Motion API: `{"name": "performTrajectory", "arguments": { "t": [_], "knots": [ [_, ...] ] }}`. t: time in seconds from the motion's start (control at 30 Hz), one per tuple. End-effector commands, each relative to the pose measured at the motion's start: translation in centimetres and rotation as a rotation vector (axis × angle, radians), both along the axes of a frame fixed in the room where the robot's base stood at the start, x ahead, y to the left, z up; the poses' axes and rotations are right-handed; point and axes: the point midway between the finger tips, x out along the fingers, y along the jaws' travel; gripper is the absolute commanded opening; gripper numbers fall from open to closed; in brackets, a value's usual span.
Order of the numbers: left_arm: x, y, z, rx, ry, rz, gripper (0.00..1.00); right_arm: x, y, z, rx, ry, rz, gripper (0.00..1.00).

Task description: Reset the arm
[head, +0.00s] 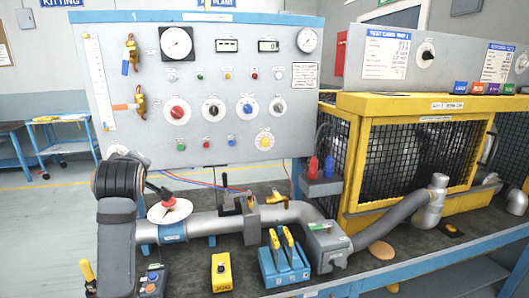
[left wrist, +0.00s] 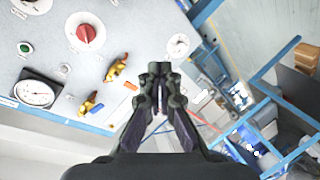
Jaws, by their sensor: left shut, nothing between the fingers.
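My left arm (head: 117,225) rises at the left of the bench in the head view, in front of the pipe's left end. Its gripper cannot be made out there. In the left wrist view my left gripper (left wrist: 160,70) is shut with nothing between its fingers. The grey instrument panel (left wrist: 60,45) lies beyond it, apart from the fingers, with a red knob (left wrist: 86,33), a dial gauge (left wrist: 35,93) and two yellow-brown valves, one (left wrist: 117,68) left of the fingertips. My right gripper is not in view.
The panel (head: 222,150) stands at the back of the bench. A grey pipe (head: 205,223) with a white-disc valve (head: 169,210) runs along it. A yellow mesh cage (head: 400,103) is at the right. A blue block (head: 285,273) and a yellow box (head: 222,272) stand in front.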

Motion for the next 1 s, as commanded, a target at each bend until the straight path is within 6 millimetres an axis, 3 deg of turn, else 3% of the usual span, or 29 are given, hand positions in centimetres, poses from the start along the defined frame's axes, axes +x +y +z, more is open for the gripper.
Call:
{"name": "performTrajectory", "arguments": {
  "t": [0.03, 0.2, 0.3, 0.4, 0.6, 0.9, 1.0],
  "knots": [
    [-0.4, -0.4, -4.1, 0.039, 0.084, -0.032, 0.0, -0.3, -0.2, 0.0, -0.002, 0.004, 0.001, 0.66],
    [-4.8, -2.4, -18.4, 0.21, 0.41, -0.212, 0.0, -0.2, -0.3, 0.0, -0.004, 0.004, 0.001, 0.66],
    [-9.2, -3.7, -25.8, 0.302, 0.594, -0.347, 0.0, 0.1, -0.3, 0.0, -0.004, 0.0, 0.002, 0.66],
    [-14.0, -4.8, -31.4, 0.374, 0.743, -0.48, 0.0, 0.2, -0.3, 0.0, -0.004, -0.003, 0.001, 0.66],
    [-22.0, -6.5, -37.9, 0.458, 0.939, -0.697, 0.0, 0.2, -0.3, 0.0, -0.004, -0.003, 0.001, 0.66],
    [-32.5, -8.5, -42.8, 0.523, 1.131, -0.982, 0.0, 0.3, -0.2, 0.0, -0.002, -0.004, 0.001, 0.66],
    [-31.2, -8.0, -46.0, 0.515, 1.14, -0.976, 0.0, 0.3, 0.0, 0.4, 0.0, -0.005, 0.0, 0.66]
  ]
}}
